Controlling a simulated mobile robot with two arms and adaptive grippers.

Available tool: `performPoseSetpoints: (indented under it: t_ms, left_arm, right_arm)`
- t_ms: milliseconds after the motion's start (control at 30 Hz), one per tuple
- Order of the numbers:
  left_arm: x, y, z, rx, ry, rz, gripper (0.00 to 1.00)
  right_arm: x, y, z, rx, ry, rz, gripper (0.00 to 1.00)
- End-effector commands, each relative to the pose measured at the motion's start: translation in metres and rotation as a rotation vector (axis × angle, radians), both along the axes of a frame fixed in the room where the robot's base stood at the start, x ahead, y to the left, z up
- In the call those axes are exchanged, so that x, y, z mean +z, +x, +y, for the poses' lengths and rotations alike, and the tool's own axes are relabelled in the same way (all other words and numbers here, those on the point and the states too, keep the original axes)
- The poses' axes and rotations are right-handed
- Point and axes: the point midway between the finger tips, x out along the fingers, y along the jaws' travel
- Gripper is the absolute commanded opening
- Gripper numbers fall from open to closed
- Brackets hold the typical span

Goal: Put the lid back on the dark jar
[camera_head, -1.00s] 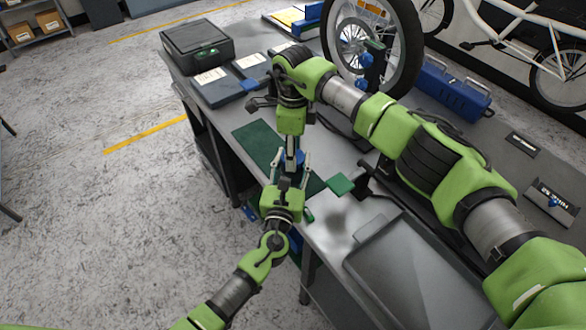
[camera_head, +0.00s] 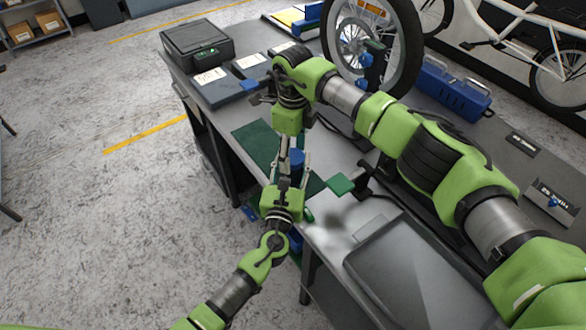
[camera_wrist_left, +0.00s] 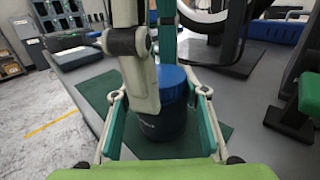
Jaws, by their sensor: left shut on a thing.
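The dark jar (camera_wrist_left: 165,127) stands upright on the green mat in the left wrist view. The blue lid (camera_wrist_left: 174,82) is on its top and looks level; whether it is fully seated cannot be told. In the head view the lid (camera_head: 297,158) shows between the grippers, and the jar is mostly hidden. My left gripper (camera_head: 291,172) is shut on the jar, with a finger on each side of it (camera_wrist_left: 162,118). My right gripper (camera_head: 291,152) points down from above with its fingers spread around the lid. One finger passes in front of the lid in the left wrist view.
The green mat (camera_head: 256,142) lies on the grey workbench. A small green block (camera_head: 340,185) is right of the jar, and a grey tray (camera_head: 410,270) is at the near right. A bike wheel (camera_head: 408,50) and blue toolbox (camera_head: 455,88) stand behind.

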Motion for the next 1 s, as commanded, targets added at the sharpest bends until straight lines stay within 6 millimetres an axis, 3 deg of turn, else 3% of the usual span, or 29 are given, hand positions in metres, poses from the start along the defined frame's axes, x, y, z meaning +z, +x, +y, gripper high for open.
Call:
performPoseSetpoints:
  t_ms: [367, 700, 1000]
  left_arm:
    - [-0.006, -0.002, 0.001, 0.0, 0.005, 0.009, 0.0]
    - [-0.006, -0.002, 0.001, -0.001, 0.005, 0.009, 0.0]
    - [-0.006, -0.002, 0.001, -0.001, 0.005, 0.009, 0.0]
  right_arm:
    - [0.003, 0.001, 0.0, 0.002, 0.0, -0.004, 0.58]
    - [0.042, 0.002, 0.0, 0.002, 0.001, -0.006, 0.58]
    - [0.045, 0.001, 0.0, 0.002, -0.001, -0.004, 0.56]
